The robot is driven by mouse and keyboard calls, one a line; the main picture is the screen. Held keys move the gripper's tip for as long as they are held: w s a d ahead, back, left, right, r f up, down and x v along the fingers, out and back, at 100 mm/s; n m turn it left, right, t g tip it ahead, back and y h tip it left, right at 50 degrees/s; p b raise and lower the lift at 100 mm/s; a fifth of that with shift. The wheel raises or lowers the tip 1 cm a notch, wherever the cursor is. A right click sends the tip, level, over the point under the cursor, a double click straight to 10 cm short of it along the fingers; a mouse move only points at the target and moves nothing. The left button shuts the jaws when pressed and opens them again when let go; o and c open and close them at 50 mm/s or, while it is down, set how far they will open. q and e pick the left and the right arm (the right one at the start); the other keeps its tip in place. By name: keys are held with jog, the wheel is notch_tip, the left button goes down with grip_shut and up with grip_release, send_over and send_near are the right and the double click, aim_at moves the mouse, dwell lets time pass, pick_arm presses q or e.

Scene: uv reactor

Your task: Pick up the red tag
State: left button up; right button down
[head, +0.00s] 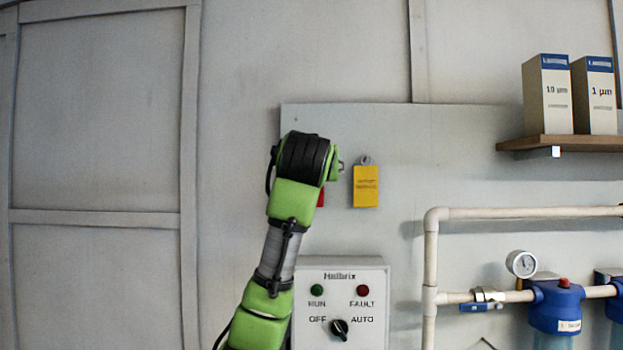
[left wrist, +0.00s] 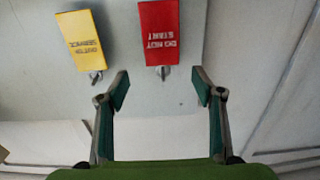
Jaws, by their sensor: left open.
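The red tag (left wrist: 161,32) hangs from a small hook on the grey panel and shows in the left wrist view, upside down, at the top middle. In the head view only a sliver of the red tag (head: 321,197) shows beside my left wrist, which hides the rest. My left gripper (left wrist: 162,90) is open and empty, its two fingers spread apart. The tag's hook end lies between the line of the fingertips, slightly beyond them, and I see no contact. My right gripper is in neither view.
A yellow tag (head: 366,187) hangs right beside the red one. Below is a control box (head: 340,300) with lamps and a knob. Pale pipes (head: 431,260), a gauge (head: 521,264) and blue filter housings (head: 556,305) are at right, under a shelf (head: 570,143) with two boxes.

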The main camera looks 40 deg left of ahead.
pick_arm(q)
jog(key=p+x, duration=0.3)
jog(key=x, duration=0.3)
jog(key=shift+a+p, duration=0.2)
jog(key=shift+p, duration=0.1)
jog(key=shift+s+d+r, duration=0.1)
jog(key=shift+s+d, duration=0.05)
jog(key=shift+s, duration=0.05)
jog(key=shift+c, duration=0.7)
jog(key=c, duration=0.9)
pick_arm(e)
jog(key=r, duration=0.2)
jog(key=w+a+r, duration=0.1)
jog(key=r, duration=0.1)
